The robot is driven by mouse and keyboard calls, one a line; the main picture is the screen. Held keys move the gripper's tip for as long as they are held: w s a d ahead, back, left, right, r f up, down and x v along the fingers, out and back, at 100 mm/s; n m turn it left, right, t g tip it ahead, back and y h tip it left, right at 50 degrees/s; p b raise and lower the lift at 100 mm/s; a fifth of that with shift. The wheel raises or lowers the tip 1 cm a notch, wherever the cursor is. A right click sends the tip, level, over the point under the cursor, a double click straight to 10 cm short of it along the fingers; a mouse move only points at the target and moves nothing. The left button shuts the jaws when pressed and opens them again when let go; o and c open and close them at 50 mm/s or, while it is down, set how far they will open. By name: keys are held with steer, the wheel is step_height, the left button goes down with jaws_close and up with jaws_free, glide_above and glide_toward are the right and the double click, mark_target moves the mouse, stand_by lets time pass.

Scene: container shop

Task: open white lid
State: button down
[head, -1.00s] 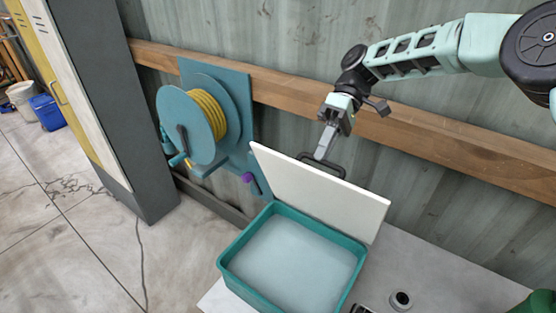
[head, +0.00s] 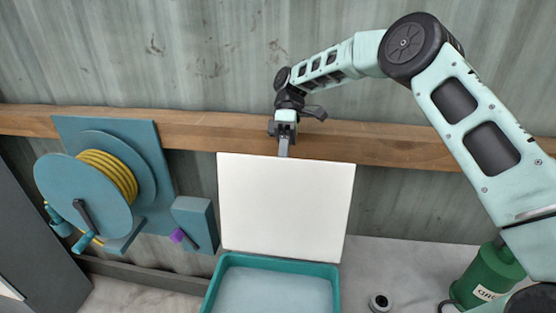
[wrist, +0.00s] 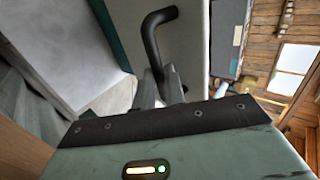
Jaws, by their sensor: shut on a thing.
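The white lid (head: 286,205) stands raised, roughly upright, along the back edge of the teal bin (head: 279,260) in the head view. The bin's pale blue-grey inside shows below it. My gripper (head: 284,147) is at the top edge of the lid, its fingertips partly hidden behind the panel. In the wrist view, the dark curved handle (wrist: 152,38) runs down to my gripper (wrist: 163,90), which is shut on it. The exact contact is partly hidden by the gripper body.
A teal hose reel (head: 88,195) with yellow hose is on the left. A wooden rail (head: 200,128) crosses the wall behind the lid.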

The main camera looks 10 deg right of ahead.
steer(key=shift+s+f, duration=0.15)
steer(key=shift+f, duration=0.25)
steer(key=c, duration=1.5)
jaws_free()
steer(key=shift+r, duration=0.2)
step_height(320, 180, up, 10)
steer(key=b, duration=0.3)
